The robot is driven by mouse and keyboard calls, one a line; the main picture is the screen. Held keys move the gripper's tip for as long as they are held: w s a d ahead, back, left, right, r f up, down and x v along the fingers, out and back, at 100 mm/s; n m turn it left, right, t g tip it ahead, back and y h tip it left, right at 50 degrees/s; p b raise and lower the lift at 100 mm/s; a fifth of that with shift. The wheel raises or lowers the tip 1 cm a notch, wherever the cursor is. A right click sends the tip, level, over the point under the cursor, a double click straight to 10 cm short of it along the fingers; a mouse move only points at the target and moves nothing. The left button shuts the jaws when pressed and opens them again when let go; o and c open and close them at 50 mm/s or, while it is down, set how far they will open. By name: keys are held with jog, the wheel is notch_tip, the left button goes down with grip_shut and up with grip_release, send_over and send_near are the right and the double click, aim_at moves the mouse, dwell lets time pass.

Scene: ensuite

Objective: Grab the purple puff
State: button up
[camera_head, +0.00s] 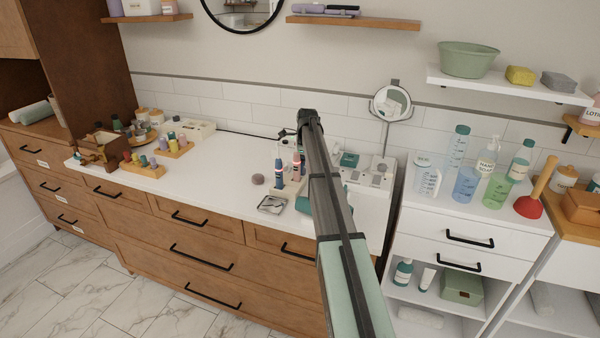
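A small round greyish-mauve puff (258,179) sits on the white countertop (225,170), left of the electric toothbrushes. It is the only puff-like thing I can make out, and its purple tint is faint. My arm reaches up from the bottom of the view, and its dark far end, where my gripper (308,118) is, lies above and to the right of the puff, apart from it. The fingers are too small and dark to tell open from shut. My arm hides part of the counter behind it.
Blue and pink toothbrushes (278,172) stand right of the puff, with a small metal tray (272,204) in front. Bottles and wooden holders (174,147) crowd the left end. The counter's middle left is clear.

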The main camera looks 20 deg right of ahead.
jog(key=c, duration=1.1)
